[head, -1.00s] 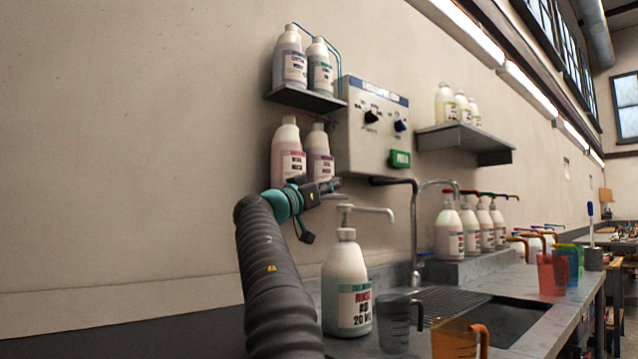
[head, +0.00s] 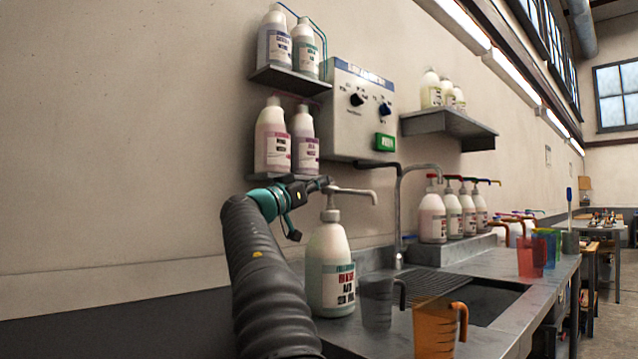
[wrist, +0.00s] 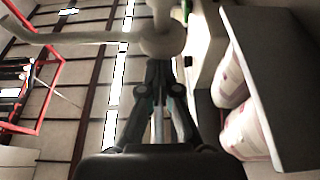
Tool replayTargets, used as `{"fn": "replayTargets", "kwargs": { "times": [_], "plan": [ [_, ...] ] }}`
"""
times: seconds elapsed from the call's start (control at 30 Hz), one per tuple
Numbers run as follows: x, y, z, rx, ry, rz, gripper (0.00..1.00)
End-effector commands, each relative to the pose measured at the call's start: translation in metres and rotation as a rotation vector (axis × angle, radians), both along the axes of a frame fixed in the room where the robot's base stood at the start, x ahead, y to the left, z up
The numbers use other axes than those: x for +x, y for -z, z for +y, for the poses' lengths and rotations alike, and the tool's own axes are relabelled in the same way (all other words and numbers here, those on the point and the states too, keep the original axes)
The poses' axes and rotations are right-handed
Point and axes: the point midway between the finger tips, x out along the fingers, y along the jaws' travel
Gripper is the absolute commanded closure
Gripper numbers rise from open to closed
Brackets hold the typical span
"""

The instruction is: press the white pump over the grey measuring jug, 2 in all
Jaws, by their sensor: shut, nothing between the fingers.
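The white pump (head: 350,192) tops a white bottle (head: 330,262) of pale green liquid with a red-lettered label, upright on the counter. Its spout points right, above the grey measuring jug (head: 377,303), which stands just right of the bottle. My gripper (head: 325,183) is shut and empty at the pump head's left upper edge. I cannot tell whether it touches. In the wrist view, the shut fingertips (wrist: 159,66) are right by the round pump head (wrist: 163,36), and the spout runs left. The pump stem looks raised. The jug's contents cannot be made out.
An orange jug (head: 436,328) stands in front of the grey jug. A sink (head: 485,300) and a tap (head: 400,215) lie to the right. Shelved bottles (head: 272,137) and a control box (head: 358,110) are on the wall above. Several pump bottles (head: 432,215) stand farther back.

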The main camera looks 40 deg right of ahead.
Motion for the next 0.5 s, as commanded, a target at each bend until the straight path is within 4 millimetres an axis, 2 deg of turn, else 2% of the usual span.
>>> {"fn": "replayTargets", "kwargs": {
  "times": [0.33, 0.5],
  "plan": [
    [0.001, 0.029, 0.0, 0.001, 0.0, -0.001, 1.0],
    [0.001, 0.033, 0.0, 0.003, 0.0, 0.001, 1.0]
  ]
}}
